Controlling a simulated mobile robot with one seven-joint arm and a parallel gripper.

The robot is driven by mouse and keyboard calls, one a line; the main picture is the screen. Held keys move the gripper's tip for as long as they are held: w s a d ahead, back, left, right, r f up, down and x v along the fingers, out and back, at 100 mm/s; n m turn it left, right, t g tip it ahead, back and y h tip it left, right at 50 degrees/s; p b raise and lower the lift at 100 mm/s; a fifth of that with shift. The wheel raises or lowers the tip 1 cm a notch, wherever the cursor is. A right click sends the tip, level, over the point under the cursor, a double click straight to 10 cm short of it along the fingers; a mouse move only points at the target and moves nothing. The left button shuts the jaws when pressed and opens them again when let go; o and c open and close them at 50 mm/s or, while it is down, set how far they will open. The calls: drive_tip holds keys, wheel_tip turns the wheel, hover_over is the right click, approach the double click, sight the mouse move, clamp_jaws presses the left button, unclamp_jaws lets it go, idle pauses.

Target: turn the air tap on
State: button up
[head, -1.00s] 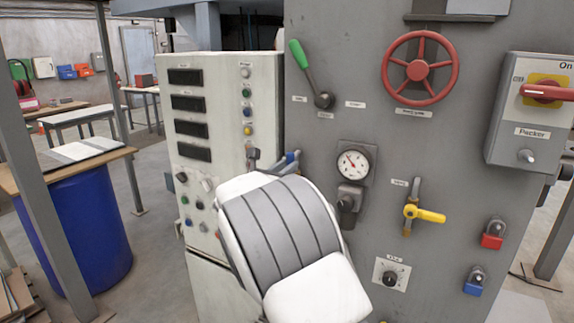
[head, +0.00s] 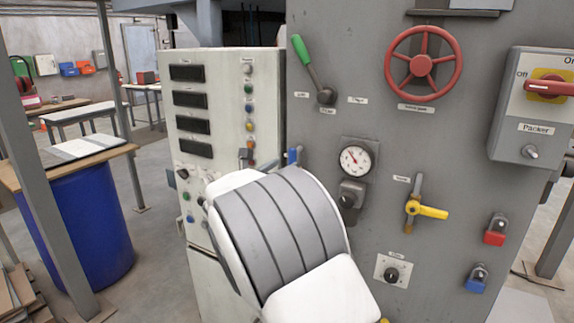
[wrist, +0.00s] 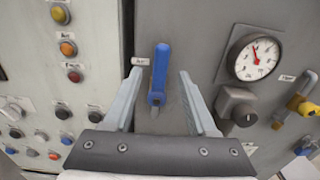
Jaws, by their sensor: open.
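The air tap (wrist: 158,74) has a blue lever standing upright in the wrist view, with a small label beside it that seems to read "Air". In the head view only a bit of its blue handle (head: 293,156) shows, above my arm, at the left edge of the grey panel. My gripper (wrist: 158,82) is open, with one finger on each side of the blue lever and a visible gap to it on both sides. Whether the fingertips touch the panel I cannot tell. My forearm hides most of the gripper in the head view.
Right of the tap are a pressure gauge (head: 356,158), a dark knob (head: 350,194) and a yellow-handled tap (head: 427,211). A green lever (head: 303,50) and red handwheel (head: 423,70) sit higher. The pale button cabinet (head: 215,110) stands close on the left.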

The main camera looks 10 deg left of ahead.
drive_tip(key=b+v, duration=0.1)
drive_tip(key=v, duration=1.3)
drive_tip(key=s+d+f+m+g+h, duration=0.1)
drive_tip(key=s+d+m+g, duration=0.15)
drive_tip(key=d+m, duration=0.45)
drive_tip(key=s+d+m+g, duration=0.2)
drive_tip(key=d+g, duration=0.2)
drive_tip(key=d, duration=0.7)
drive_tip(key=s+d+f+m+g+h, duration=0.1)
drive_tip(key=s+d+m+g, duration=0.2)
drive_tip(key=d+m, duration=0.35)
drive_tip(key=s+d+f+m+g+y, duration=0.1)
drive_tip(key=s+d+m+y, duration=0.2)
drive_tip(key=s+m, duration=0.5)
drive_tip(key=s+d+f+m+g+y, duration=0.1)
drive_tip(key=s+d+m+y, duration=0.3)
drive_tip(key=s+m, duration=0.4)
drive_tip(key=s+f+y, duration=0.1)
drive_tip(key=s, duration=0.3)
drive_tip(key=shift+s+m, duration=0.2)
drive_tip(key=shift+m, duration=0.15)
